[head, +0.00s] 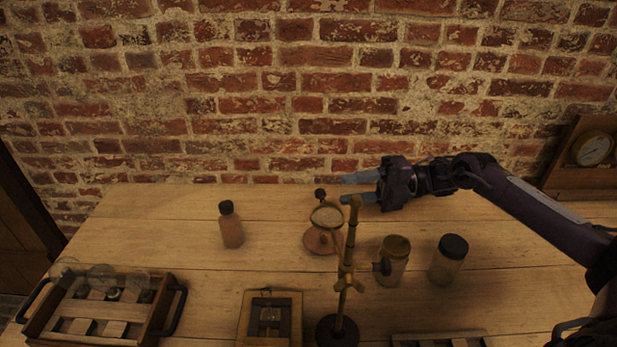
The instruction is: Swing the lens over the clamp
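A small wooden board with a dark clamp-like fixture (268,318) lies at the front, left of the stand's foot. My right gripper (346,190) reaches in from the right, near the top of the stand. Its two bluish fingers point left, apart, with nothing seen between them. Whether it touches the post is unclear. My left gripper is out of view.
Two lidded jars, one brown-lidded (395,265) and one black-lidded (448,262), stand right of the stand. A brown bottle (231,227) stands left. A handled wooden tray (160,318) with glass jars is front left. A dial gauge (593,149) is back right.

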